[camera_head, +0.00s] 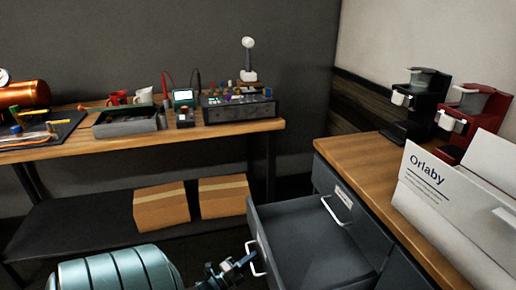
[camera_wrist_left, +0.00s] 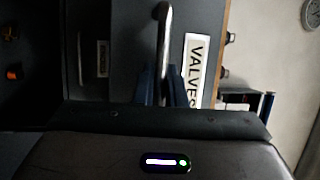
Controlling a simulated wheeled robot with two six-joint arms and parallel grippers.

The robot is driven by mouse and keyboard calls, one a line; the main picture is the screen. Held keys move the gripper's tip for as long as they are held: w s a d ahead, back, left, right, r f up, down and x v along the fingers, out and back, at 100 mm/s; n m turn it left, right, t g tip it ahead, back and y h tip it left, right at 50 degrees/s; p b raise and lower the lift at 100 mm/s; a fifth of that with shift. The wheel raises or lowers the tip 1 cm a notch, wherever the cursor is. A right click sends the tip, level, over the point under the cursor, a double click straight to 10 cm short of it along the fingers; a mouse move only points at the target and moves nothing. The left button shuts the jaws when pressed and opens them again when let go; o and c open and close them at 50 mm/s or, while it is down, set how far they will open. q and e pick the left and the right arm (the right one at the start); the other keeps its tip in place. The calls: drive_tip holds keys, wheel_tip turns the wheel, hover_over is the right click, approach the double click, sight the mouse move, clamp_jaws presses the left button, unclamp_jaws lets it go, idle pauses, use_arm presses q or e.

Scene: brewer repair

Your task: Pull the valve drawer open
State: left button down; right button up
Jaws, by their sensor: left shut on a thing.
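The valve drawer (camera_head: 310,245) is a grey drawer that stands well out from the cabinet under the right-hand worktop. The part of its inside that shows in the head view looks empty. Its front carries a white label reading VALVES (camera_wrist_left: 194,70) in the wrist view. My left gripper (camera_head: 246,262) is at the drawer front, shut on the drawer's silver handle (camera_head: 255,258). In the wrist view the handle (camera_wrist_left: 163,40) passes between the fingers (camera_wrist_left: 162,88). My right gripper is in neither view.
Another grey drawer with a white handle (camera_head: 337,210) is beside the open one. An Orlaby box (camera_head: 430,185) and two coffee machines stand on the right worktop (camera_head: 365,155). A workbench (camera_head: 180,137) with tools and two cardboard boxes (camera_head: 161,205) is at the left.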

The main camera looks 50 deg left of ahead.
use_arm(q)
drive_tip(key=shift+s+f, duration=0.1)
drive_tip(key=shift+s, duration=0.1)
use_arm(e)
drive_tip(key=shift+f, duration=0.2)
use_arm(q)
drive_tip(key=c, duration=1.5)
unclamp_jaws()
